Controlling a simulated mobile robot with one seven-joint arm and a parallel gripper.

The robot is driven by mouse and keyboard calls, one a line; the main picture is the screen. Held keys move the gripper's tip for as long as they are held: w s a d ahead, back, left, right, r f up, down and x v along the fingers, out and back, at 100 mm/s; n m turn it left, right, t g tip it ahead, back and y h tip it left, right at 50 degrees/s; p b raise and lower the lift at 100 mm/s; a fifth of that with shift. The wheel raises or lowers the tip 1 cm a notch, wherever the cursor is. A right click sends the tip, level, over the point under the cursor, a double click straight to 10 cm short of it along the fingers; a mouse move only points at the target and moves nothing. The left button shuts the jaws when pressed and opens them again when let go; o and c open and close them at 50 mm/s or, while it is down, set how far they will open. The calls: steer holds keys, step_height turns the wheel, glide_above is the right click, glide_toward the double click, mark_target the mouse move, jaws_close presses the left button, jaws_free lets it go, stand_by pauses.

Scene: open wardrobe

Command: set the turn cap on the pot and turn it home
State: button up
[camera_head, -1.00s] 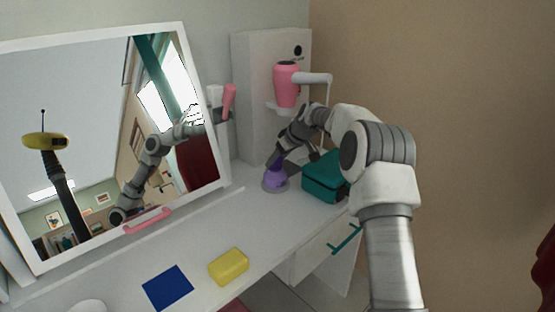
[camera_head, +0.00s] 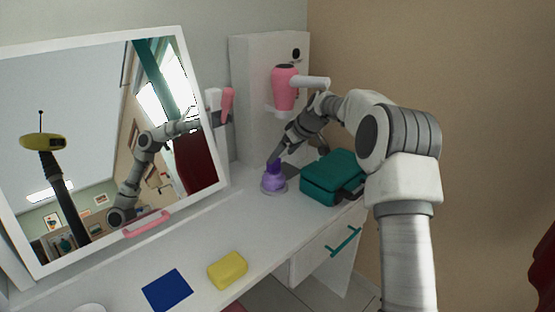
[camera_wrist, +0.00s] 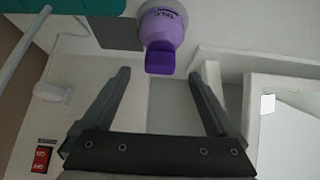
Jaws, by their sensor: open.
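The pale purple pot (camera_head: 272,184) stands upright on the white dresser top near the back corner. The darker purple turn cap (camera_head: 273,165) sits on top of it. In the wrist view the pot (camera_wrist: 163,22), with "TALC" lettering, and the cap (camera_wrist: 160,62) show at top centre. I cannot tell how far the cap is turned. My gripper (camera_wrist: 160,74) is open and empty, one finger to each side, with the cap just beyond the fingertips. In the head view my gripper (camera_head: 279,156) is just above and right of the cap, its fingers partly unclear.
A teal box (camera_head: 333,178) stands close right of the pot. A pink hair dryer (camera_head: 285,89) hangs on the white cabinet (camera_head: 250,115) behind. A mirror (camera_head: 105,150) stands at left. A yellow block (camera_head: 228,270) and blue square (camera_head: 167,290) lie in front, with clear surface between.

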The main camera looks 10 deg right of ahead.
steer(key=p+v, duration=0.1)
steer(key=v, duration=1)
steer(key=shift+s+r, duration=0.2)
steer(key=shift+d, duration=0.1)
steer(key=s+a+r+m+h, duration=0.2)
steer(key=s+r, duration=0.1)
steer(key=s, duration=0.8)
steer(key=s+a+r+m+h, duration=0.1)
steer(key=s+a+r, duration=0.25)
steer(key=s, duration=0.75)
steer(key=s+d+f+m+h, duration=0.1)
steer(key=s+f+m, duration=0.15)
steer(key=s, duration=0.75)
steer(key=s+d+f+m, duration=0.1)
steer(key=s+f+m, duration=0.15)
steer(key=s, duration=0.75)
step_height(320, 180, up, 14)
steer(key=p, duration=1.5)
steer(key=shift+s+r+n+p, duration=0.2)
steer(key=shift+s+n+p, duration=0.1)
steer(key=shift+s+n, duration=0.15)
